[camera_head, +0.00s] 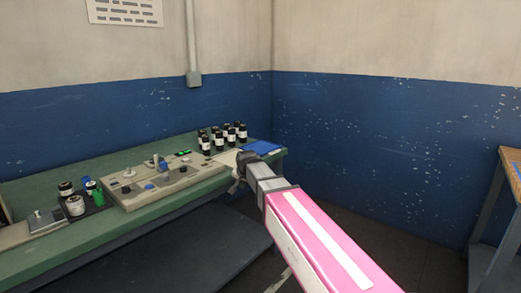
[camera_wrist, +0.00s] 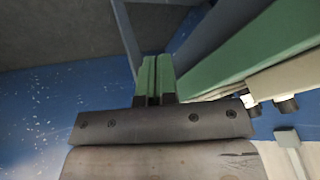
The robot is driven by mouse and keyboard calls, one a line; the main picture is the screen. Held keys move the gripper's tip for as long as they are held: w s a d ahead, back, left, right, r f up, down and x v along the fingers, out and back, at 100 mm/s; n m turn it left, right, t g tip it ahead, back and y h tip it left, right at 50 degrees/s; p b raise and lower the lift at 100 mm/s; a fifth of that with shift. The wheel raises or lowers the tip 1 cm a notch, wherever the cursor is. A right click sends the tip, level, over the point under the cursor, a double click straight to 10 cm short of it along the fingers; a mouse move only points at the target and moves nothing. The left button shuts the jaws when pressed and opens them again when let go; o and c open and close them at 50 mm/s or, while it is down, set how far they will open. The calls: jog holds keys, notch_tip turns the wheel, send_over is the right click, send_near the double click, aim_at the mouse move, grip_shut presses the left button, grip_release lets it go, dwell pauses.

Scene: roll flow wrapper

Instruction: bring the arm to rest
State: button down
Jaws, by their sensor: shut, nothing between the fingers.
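My arm reaches from the lower right of the head view toward the right end of the green workbench (camera_head: 140,228). My gripper (camera_wrist: 154,80) shows in the middle of the wrist view, its two green fingers side by side and shut with nothing between them. In the head view its end is small and mostly hidden behind my own wrist, close to the bench's right end. I cannot tell whether it touches the bench. In the wrist view the bench (camera_wrist: 240,45) runs past the fingers on the right.
A beige machine panel (camera_head: 165,186) with knobs stands on the bench. Several dark bottles (camera_head: 222,137) and a blue item (camera_head: 262,147) are at its far right. A scale (camera_head: 44,220) and jars (camera_head: 75,206) stand at left. Another table (camera_head: 494,225) is at far right. The floor between is clear.

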jog(key=s+d+f+n+g, duration=0.1)
jog(key=s+d+f+g, duration=0.2)
jog(key=s+d+f, duration=0.7)
jog(key=s+d+f+n+g+h, duration=0.1)
jog(key=s+d+f+g, duration=0.2)
jog(key=s+d+f, duration=0.7)
jog(key=s+d, duration=0.2)
jog(key=d, duration=0.4)
jog(key=shift+d+f+n+h, duration=0.3)
jog(key=shift+d+f, duration=0.05)
jog(key=shift+f, duration=0.05)
